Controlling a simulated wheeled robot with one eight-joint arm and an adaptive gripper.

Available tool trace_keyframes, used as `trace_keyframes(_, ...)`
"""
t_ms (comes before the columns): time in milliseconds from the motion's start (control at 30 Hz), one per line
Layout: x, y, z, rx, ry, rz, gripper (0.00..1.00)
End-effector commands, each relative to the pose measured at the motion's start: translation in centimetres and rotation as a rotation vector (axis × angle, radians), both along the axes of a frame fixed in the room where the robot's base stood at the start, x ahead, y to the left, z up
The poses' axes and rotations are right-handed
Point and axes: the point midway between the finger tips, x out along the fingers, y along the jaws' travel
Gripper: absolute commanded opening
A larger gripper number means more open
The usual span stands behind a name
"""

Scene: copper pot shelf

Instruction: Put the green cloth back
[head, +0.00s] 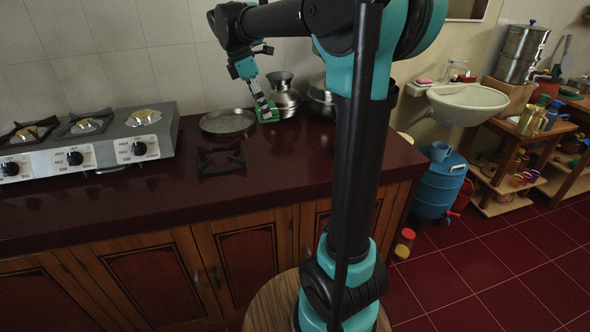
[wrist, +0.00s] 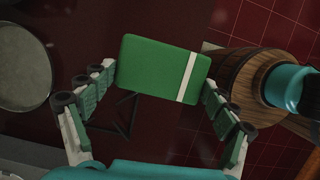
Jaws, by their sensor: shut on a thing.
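The green cloth (wrist: 152,66) is a folded block with a white stripe near its right end in the wrist view. It spans the space between the fingertips of my gripper (wrist: 159,78), which is shut on it. In the head view my gripper (head: 265,106) points down over the back of the dark red counter, with the green cloth (head: 268,115) at its tips. The cloth is just right of a round metal plate and in front of a metal pot. I cannot tell whether its underside touches the counter.
The metal plate (head: 228,122) and metal pot (head: 283,92) stand close to the cloth. A black trivet (head: 221,160) lies in front, and a gas stove (head: 85,143) is at left. The counter (head: 130,205) front is clear. A white sink (head: 467,103) is at right.

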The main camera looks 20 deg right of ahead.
Motion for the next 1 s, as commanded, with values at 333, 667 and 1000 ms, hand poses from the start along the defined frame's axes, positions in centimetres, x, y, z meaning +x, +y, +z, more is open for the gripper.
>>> trace_keyframes(333,-0.2,0.3,-5.1,0.001,0.0,0.017,0.4)
trace_keyframes(667,-0.2,0.2,-13.0,0.001,0.0,0.016,0.4)
trace_keyframes(1000,-0.2,0.2,-16.8,0.001,0.0,0.016,0.4)
